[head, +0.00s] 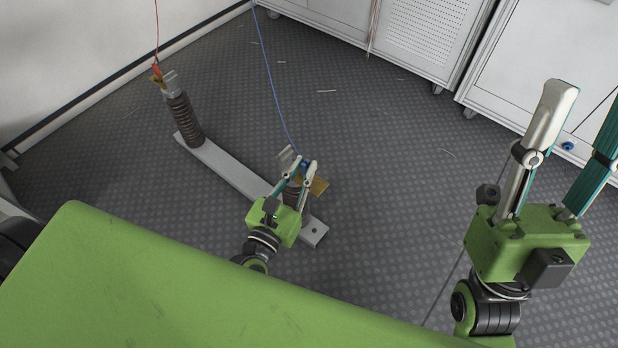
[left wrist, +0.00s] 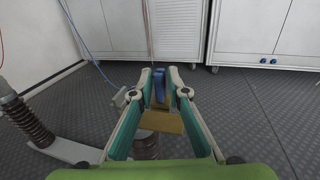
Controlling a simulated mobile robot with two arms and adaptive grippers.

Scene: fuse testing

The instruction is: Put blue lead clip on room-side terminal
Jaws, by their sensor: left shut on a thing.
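My left gripper (head: 307,166) is shut on the blue lead clip (left wrist: 160,85), which sits between its fingertips in the left wrist view. In the head view the clip (head: 305,165) is partly hidden by the fingers, and its thin blue lead (head: 272,82) runs up and away. The room-side terminal is the brass plate (head: 319,187) with a grey metal jaw on the nearer ribbed insulator (head: 292,195). The clip is right at this plate (left wrist: 162,123); I cannot tell whether it grips it. My right gripper (head: 584,108) is open and empty at the right.
The grey base bar (head: 232,171) lies on the floor and carries a second brown insulator (head: 184,118) near the wall, with a red clip (head: 156,70) and red lead on top. White cabinets (head: 425,40) stand behind. Floor between is clear.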

